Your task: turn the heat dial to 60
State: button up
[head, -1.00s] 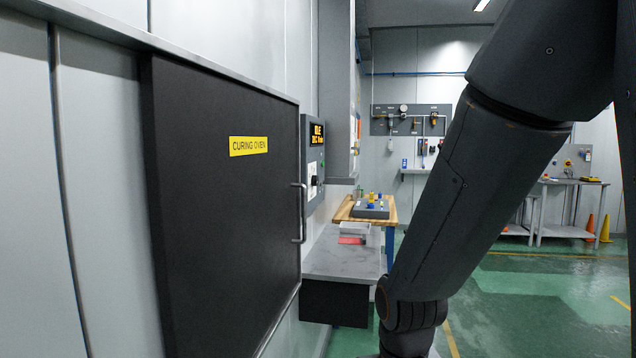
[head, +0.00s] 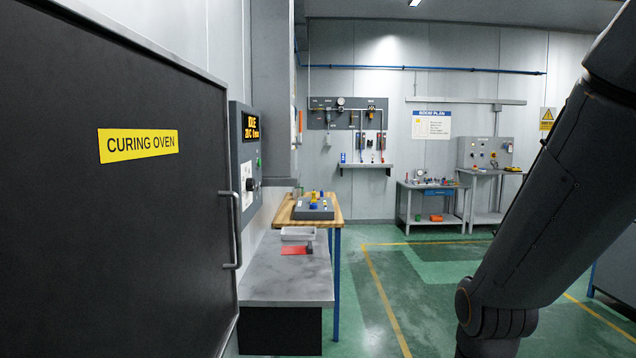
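The heat dial appears to be the small black knob (head: 251,184) on the control panel (head: 236,150) right of the curing oven door. I see the panel at a steep angle, so the dial's marks and setting cannot be read. The panel's display (head: 250,127) shows orange text that seems to read IDLE with a second line under it. The curing oven (head: 110,220) has a dark closed door with a yellow label. My arm crosses the right side of the view, well apart from the panel. My gripper is not in view.
The oven door handle (head: 236,230) sticks out left of the panel. A grey counter (head: 290,275) with a white tray (head: 298,233) and a red item stands below it. A wooden table (head: 333,212) is behind. Green floor is open between the counter and my arm.

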aim_at(250, 184)
jog(key=z, duration=0.05)
jog(key=i, duration=1.35)
jog(key=u, duration=0.85)
